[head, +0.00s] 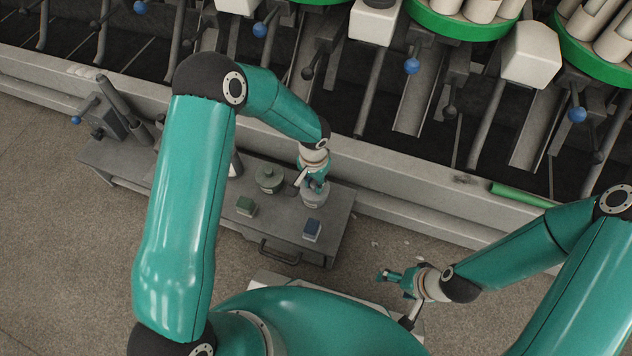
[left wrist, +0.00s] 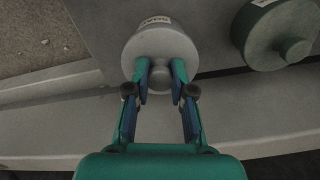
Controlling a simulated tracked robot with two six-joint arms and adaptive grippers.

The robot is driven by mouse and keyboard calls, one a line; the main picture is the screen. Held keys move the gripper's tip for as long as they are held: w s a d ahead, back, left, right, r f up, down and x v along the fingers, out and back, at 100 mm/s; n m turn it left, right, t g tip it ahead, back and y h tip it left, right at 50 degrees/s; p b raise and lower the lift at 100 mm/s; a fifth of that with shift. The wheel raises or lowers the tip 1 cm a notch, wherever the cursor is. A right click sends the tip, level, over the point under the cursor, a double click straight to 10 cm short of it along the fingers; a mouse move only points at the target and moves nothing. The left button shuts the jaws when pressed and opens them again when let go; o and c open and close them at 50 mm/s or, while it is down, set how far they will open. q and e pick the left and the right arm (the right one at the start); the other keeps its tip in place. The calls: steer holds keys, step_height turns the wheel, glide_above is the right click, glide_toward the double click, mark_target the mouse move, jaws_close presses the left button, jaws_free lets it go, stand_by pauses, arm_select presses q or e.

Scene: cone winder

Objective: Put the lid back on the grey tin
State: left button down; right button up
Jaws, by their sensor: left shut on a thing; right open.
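The grey tin (head: 315,198) stands near the right end of a low grey bench (head: 283,222), its pale label facing me. My left gripper (head: 318,186) is directly over it, pointing down. In the left wrist view, the left gripper (left wrist: 160,80) is shut on the knob of the round grey lid (left wrist: 160,45). The lid lines up with the tin, and the tin's label (left wrist: 155,20) shows at its edge. Whether the lid touches the rim I cannot tell. My right gripper (head: 391,277) is open and empty, off the bench at the lower right.
A green tin (head: 270,179) with its knobbed lid on stands left of the grey tin; it also shows in the left wrist view (left wrist: 275,35). A green block (head: 246,206) and a blue block (head: 312,230) lie nearer the front edge. The winder frame (head: 430,185) runs behind.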

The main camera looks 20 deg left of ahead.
arm_select(q)
steer(key=shift+f+b, duration=0.2)
steer(key=shift+b, duration=0.45)
stand_by(0.8)
steer(key=shift+c, duration=2.2)
jaws_free()
steer(key=shift+r, duration=0.15)
steer(key=shift+r+p, duration=2.2)
steer(key=shift+r, duration=1.2)
jaws_close()
